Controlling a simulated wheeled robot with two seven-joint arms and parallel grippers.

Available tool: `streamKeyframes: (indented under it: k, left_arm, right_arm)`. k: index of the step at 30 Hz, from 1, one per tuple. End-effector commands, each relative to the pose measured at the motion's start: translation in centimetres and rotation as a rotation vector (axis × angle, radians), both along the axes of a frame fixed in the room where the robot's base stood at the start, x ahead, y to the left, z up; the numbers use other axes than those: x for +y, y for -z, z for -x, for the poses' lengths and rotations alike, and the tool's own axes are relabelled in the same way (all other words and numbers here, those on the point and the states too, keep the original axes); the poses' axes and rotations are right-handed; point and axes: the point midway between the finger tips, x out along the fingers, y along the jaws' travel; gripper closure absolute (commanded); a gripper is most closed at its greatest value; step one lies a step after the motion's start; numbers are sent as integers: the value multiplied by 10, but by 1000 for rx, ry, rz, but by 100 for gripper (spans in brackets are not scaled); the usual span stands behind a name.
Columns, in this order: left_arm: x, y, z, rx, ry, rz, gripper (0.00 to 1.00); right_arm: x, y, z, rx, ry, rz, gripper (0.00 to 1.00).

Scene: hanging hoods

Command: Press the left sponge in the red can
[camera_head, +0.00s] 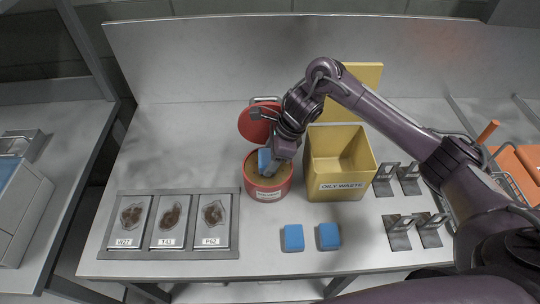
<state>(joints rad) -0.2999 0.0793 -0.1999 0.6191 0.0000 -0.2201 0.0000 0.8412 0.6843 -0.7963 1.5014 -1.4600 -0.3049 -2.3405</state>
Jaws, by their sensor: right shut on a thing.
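The red can (269,188) stands near the middle of the table, its round red lid (254,124) tipped open behind it. My right gripper (270,166) reaches down over the can's mouth and is shut on a blue sponge (264,160). The sponge is at the can's opening, partly hidden by the gripper. I cannot tell whether it touches the contents. Two more blue sponges lie on the table in front of the can, one on the left (293,238) and one on the right (329,236). My left gripper is not in view.
A yellow oily waste bin (339,186) with its lid raised stands just right of the can. A tray with three labelled dishes (172,223) lies at the front left. Several metal brackets (397,232) stand on the right. The table's back left is clear.

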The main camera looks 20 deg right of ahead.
Motion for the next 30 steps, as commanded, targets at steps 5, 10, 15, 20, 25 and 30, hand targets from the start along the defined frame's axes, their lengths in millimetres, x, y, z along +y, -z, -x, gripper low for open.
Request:
streamKeyframes:
  k: [5, 10, 15, 20, 25, 30]
  left_arm:
    - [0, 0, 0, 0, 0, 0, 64]
    - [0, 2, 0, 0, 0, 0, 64]
    - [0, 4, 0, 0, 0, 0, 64]
    - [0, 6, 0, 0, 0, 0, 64]
    - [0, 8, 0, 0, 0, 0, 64]
    - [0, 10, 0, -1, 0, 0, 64]
  right_arm:
    - [0, 0, 0, 0, 0, 0, 60]
    - [0, 2, 0, 0, 0, 0, 60]
    - [0, 3, 0, 0, 0, 0, 60]
    - [0, 5, 0, 0, 0, 0, 60]
    - [0, 7, 0, -1, 0, 0, 60]
    - [0, 9, 0, -1, 0, 0, 60]
